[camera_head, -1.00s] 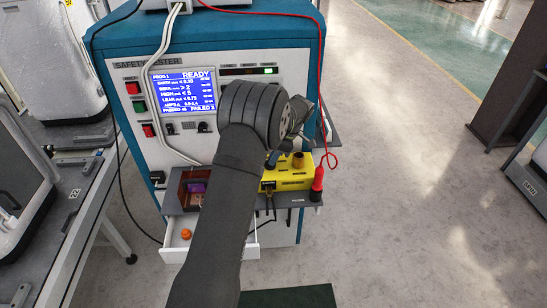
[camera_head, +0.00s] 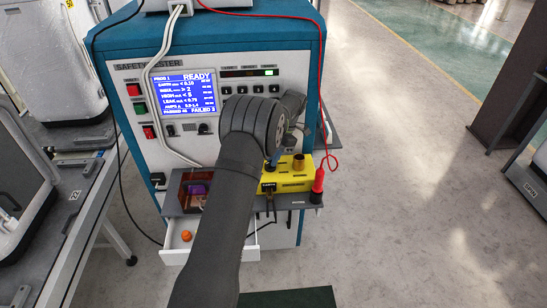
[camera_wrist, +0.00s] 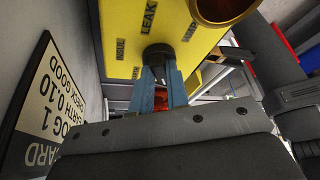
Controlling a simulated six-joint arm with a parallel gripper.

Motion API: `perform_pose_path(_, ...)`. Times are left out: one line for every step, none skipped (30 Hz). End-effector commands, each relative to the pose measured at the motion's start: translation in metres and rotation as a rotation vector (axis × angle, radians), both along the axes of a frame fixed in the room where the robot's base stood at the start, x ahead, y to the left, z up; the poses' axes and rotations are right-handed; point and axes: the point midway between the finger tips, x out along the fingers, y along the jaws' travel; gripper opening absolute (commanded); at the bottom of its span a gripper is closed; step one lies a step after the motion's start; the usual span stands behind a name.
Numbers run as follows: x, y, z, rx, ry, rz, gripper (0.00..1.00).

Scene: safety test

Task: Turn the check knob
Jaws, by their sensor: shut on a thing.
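The yellow check box (camera_head: 292,180) sits on the grey shelf at the front of the safety tester. Its labelled face (camera_wrist: 125,15) fills the top of the wrist view, with words such as LEAK and INSUL around a black knob (camera_wrist: 158,52). My gripper (camera_wrist: 160,68) has its two blue fingers shut on this knob. Their tips hide part of it, and I cannot tell where the knob points. In the head view my gripper (camera_head: 273,162) reaches down to the box's left part, and the knob cannot be made out there.
A copper-coloured cylinder (camera_head: 298,161) stands on the box, close to my gripper. A red probe (camera_head: 318,180) with a red lead is at the right. The tester screen (camera_head: 187,93) reads READY. An open drawer (camera_head: 175,255) holds an orange thing. A program card (camera_wrist: 38,105) is close at left.

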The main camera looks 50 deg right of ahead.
Motion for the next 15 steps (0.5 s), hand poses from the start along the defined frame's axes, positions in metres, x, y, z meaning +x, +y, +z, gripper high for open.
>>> perform_pose_path(-0.0003,-0.0003,-0.0006,-0.001,0.001,0.004,0.0)
perform_pose_path(-0.0003,-0.0003,-0.0006,-0.001,0.001,0.004,0.0)
perform_pose_path(-0.0003,-0.0003,-0.0006,-0.001,0.0,0.005,0.0)
perform_pose_path(-0.0003,-0.0003,-0.0006,-0.001,0.0,0.006,0.0)
perform_pose_path(-0.0003,-0.0003,-0.0006,-0.001,0.001,0.007,0.0)
perform_pose_path(-0.0003,-0.0003,-0.0006,-0.001,0.0,0.006,0.0)
perform_pose_path(-0.0003,-0.0003,-0.0006,-0.001,0.0,0.005,0.0)
perform_pose_path(-0.0004,-0.0003,-0.0006,-0.001,0.0,0.005,0.0)
perform_pose_path(-0.0004,-0.0003,-0.0006,-0.001,0.0,0.005,0.0)
perform_pose_path(-0.0004,-0.0003,-0.0006,-0.001,0.0,0.005,0.0)
perform_pose_path(-0.0004,-0.0003,-0.0007,-0.001,0.0,0.005,0.0)
perform_pose_path(-0.0004,-0.0003,-0.0006,-0.001,0.0,0.005,0.18)
perform_pose_path(-0.0004,-0.0002,-0.0007,-0.001,0.0,0.005,0.24)
perform_pose_path(-0.0003,-0.0002,-0.0007,-0.001,0.0,0.005,0.3)
perform_pose_path(-0.0002,-0.0002,-0.0005,-0.001,0.0,0.005,0.36)
